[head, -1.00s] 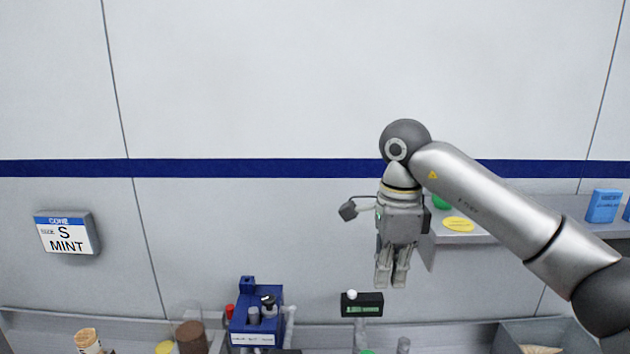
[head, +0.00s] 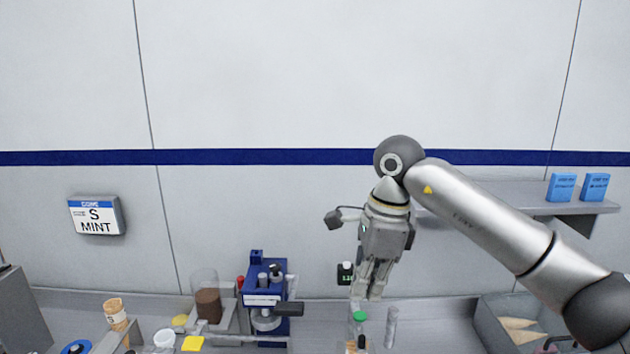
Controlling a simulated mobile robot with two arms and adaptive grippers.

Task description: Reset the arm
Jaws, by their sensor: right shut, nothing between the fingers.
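My right arm comes in from the right side of the head view. Its gripper (head: 367,291) points down in front of the wall, with its fingers together and nothing visible between them. The fingertips appear above the counter, close in the picture to a green-capped bottle (head: 359,318) and a small dark device with a green display (head: 344,274). The gripper partly covers that device. My left gripper does not show.
A blue coffee machine (head: 266,297) and a grinder with brown contents (head: 208,304) stand on the counter (head: 425,318). A bin with cones (head: 487,322) is at right. A shelf (head: 560,208) holds two blue boxes (head: 562,187). A cone holder (head: 117,316) stands at left.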

